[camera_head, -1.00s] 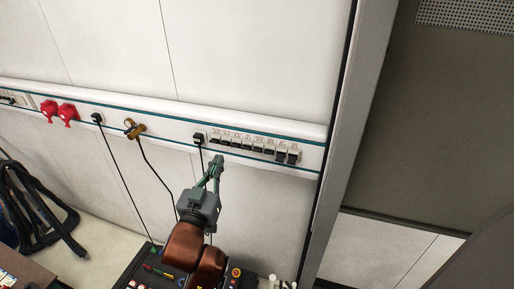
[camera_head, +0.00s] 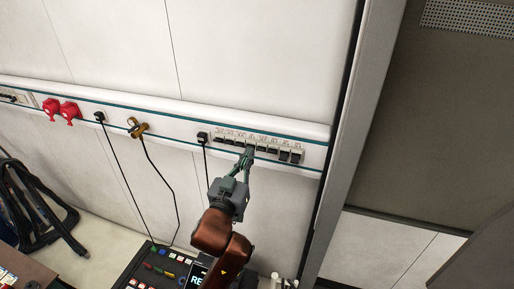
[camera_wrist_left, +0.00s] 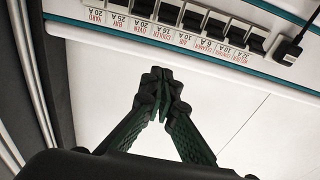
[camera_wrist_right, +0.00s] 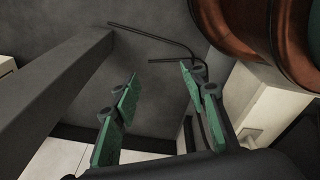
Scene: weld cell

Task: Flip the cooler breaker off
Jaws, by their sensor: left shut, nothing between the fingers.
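The cooler breaker (camera_wrist_left: 168,13) is a dark-levered switch in the wall row, above the label "COOLER" in the left wrist view, where the text is upside down. In the head view it (camera_head: 261,148) appears to be just right of my left fingertips. My left gripper (camera_head: 247,153) is shut and empty, its tips near the lower edge of the row. In the left wrist view the shut left gripper (camera_wrist_left: 161,82) is below the labels, and a gap to the breakers shows. The cooler lever's exact position is unclear. My right gripper (camera_wrist_right: 160,72) is open and empty, away from the breakers.
Other breakers, including the yard one (camera_head: 296,157), sit close on both sides. A black plug (camera_head: 203,137) with a hanging cable is left of the row. A control panel (camera_head: 150,268) stands below.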

